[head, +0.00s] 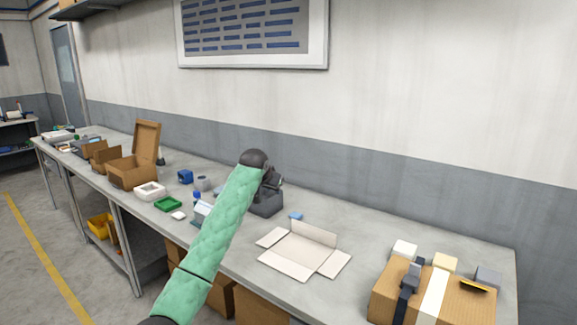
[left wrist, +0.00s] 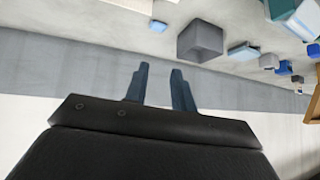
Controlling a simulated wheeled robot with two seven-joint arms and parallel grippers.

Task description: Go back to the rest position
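My left arm, in a green padded sleeve, reaches up from the bottom of the head view over the workbench (head: 350,215). Its dark left gripper (head: 273,182) is small and partly hidden behind the wrist, close to a dark grey box (head: 267,205). In the left wrist view, the two blue fingers of the left gripper (left wrist: 158,72) stand apart with nothing between them. A grey box (left wrist: 201,42) there is beyond the fingertips, apart from them. My right gripper is in neither view.
A flattened white carton (head: 303,251) and a taped cardboard box (head: 440,295) lie to the right. An open cardboard box (head: 133,168), a white tray (head: 150,191) and a green tray (head: 167,204) stand left. The wall (head: 420,120) rises behind the bench.

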